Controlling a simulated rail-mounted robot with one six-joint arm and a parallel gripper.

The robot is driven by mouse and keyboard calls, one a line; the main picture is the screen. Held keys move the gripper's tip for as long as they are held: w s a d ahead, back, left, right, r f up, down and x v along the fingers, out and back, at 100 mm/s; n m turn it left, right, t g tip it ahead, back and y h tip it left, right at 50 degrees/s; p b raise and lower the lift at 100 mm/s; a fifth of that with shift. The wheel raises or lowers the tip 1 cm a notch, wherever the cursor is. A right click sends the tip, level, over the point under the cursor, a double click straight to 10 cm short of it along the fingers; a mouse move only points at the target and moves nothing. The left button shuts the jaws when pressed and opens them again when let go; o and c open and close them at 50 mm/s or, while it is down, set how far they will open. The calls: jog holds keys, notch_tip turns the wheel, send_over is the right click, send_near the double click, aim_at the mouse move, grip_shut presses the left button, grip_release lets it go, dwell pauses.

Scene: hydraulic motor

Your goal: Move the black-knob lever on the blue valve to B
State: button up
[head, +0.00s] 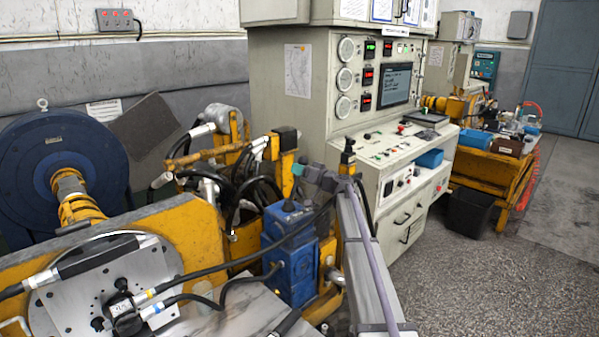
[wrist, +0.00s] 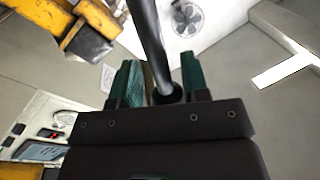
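The blue valve (head: 290,255) stands left of centre in the head view, beside the yellow frame. A small black knob (head: 288,206) shows at its top; the lever under it and any position letters are too small to make out. My gripper (head: 299,170) is above and slightly right of the knob, apart from it, with its teal fingers toward the left. In the wrist view my gripper (wrist: 160,80) has its two teal fingers spread apart. A dark rod or hose shows between them; I cannot tell whether it is gripped. The valve is not recognisable in the wrist view.
Black hoses (head: 215,295) run across the plate left of the valve. Yellow frame parts (head: 185,235) and hose fittings crowd behind and left. A grey control console (head: 395,165) stands behind, right of my gripper. The floor (head: 500,280) at right is clear.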

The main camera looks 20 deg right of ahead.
jog(key=shift+s+d, duration=0.1)
jog(key=shift+s, duration=0.05)
jog(key=b+v, duration=0.1)
jog(key=v, duration=0.9)
jog(key=shift+s+d, duration=0.2)
